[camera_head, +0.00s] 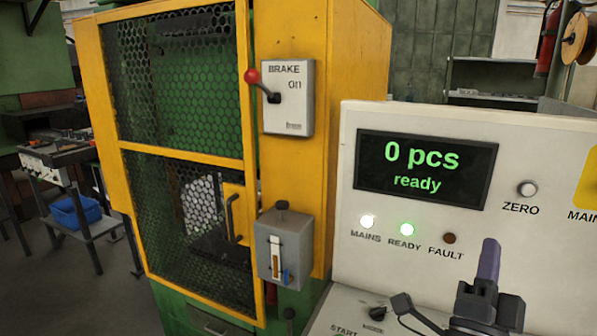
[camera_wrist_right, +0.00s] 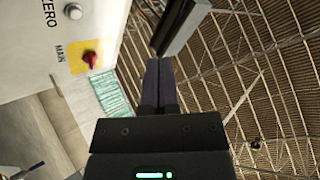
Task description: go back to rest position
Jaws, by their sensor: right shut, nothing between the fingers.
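My right gripper (camera_head: 488,262) stands upright at the lower right of the head view, in front of the white control cabinet (camera_head: 520,150). Its dark purple fingers are together with nothing between them. In the right wrist view the closed fingers (camera_wrist_right: 159,82) point up the picture, with the cabinet to their left. My left gripper is not in view.
A yellow machine with a mesh guard (camera_head: 180,150) stands left of the cabinet. Its brake lever (camera_head: 253,76) has a red knob. The display (camera_head: 425,168) reads "0 pcs ready". A red knob (camera_wrist_right: 90,60) shows in the wrist view. A workbench stands far left.

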